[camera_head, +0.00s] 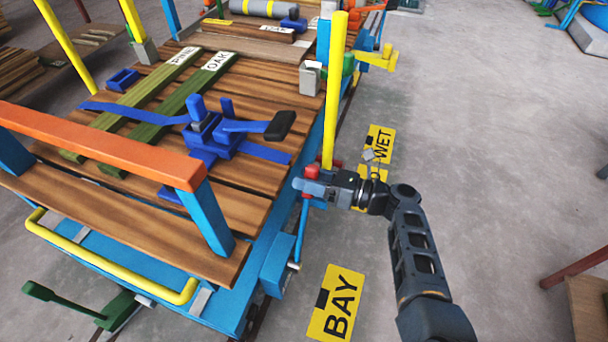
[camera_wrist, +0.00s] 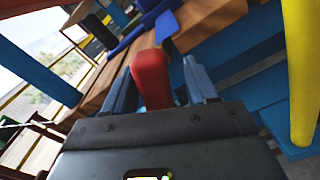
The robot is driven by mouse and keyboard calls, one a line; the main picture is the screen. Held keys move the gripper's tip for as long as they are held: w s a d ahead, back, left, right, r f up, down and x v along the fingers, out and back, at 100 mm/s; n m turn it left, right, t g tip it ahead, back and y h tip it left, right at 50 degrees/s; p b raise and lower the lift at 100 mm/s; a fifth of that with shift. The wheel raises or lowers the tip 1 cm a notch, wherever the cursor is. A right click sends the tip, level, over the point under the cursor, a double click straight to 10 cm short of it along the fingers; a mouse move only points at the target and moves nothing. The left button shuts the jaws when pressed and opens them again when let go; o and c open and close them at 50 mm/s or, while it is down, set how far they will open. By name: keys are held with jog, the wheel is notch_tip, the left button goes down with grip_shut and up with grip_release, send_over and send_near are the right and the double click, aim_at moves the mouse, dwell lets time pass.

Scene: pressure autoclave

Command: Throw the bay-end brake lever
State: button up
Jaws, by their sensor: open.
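The brake lever has a red knob (camera_head: 311,171) and a thin blue shaft (camera_head: 301,228) that runs down beside the cart's edge, near the yellow BAY plate (camera_head: 338,305). The shaft stands nearly upright. My gripper (camera_head: 308,188) is at the top of this lever. In the wrist view the red knob (camera_wrist: 152,78) lies between my two spread fingers (camera_wrist: 157,88), closer to the left one. I cannot tell whether either finger touches it. The lower shaft is hidden in the wrist view.
The blue cart (camera_head: 273,235) with wooden deck is at left, carrying a blue clamp (camera_head: 215,135) with a black grip. A yellow post (camera_head: 334,95) stands close behind my gripper. A yellow WET plate (camera_head: 381,140) lies farther back. Grey floor (camera_head: 480,150) is open at right.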

jog(key=v, duration=0.6)
jog(key=shift+d, duration=0.15)
jog(key=shift+p, duration=0.3)
